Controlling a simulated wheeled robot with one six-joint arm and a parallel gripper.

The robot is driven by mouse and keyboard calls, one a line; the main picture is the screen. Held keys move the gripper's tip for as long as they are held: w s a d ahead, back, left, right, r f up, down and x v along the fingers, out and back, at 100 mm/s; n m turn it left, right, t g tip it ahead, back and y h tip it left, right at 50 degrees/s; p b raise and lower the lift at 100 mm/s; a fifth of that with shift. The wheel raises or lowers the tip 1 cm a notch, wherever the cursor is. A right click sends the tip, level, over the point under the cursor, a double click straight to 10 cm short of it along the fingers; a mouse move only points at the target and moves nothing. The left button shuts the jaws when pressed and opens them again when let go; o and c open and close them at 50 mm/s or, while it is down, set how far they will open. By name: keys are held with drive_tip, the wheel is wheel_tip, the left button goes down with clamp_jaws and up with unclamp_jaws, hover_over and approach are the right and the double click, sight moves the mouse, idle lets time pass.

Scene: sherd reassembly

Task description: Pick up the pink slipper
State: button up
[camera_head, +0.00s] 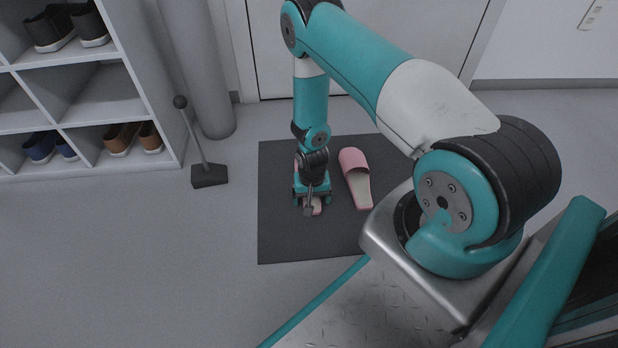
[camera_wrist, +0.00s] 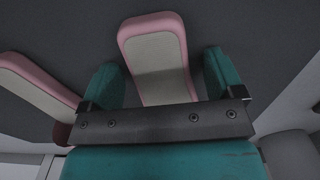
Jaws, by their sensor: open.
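Two pink slippers with pale insoles lie side by side on a dark mat (camera_head: 283,235). The left slipper (camera_head: 316,206) is mostly hidden under my gripper (camera_head: 312,198) in the head view. In the wrist view, one slipper (camera_wrist: 157,52) extends between the two teal fingers of my gripper (camera_wrist: 160,80), its rounded end pointing away from the palm. The fingers are apart, one on each side, with gaps to the slipper's edges. The right slipper (camera_head: 356,178) lies free beside my arm. A second slipper (camera_wrist: 35,85) shows at the left of the wrist view.
A white shelf (camera_head: 150,95) with several dark, blue and brown shoes stands at the left. A dark stand with a knobbed rod (camera_head: 209,175) sits on the floor near a grey column (camera_head: 205,70). A door is behind the mat.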

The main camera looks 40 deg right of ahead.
drive_tip(key=shift+r, duration=0.1)
drive_tip(key=c, duration=1)
drive_tip(key=shift+c, duration=0.2)
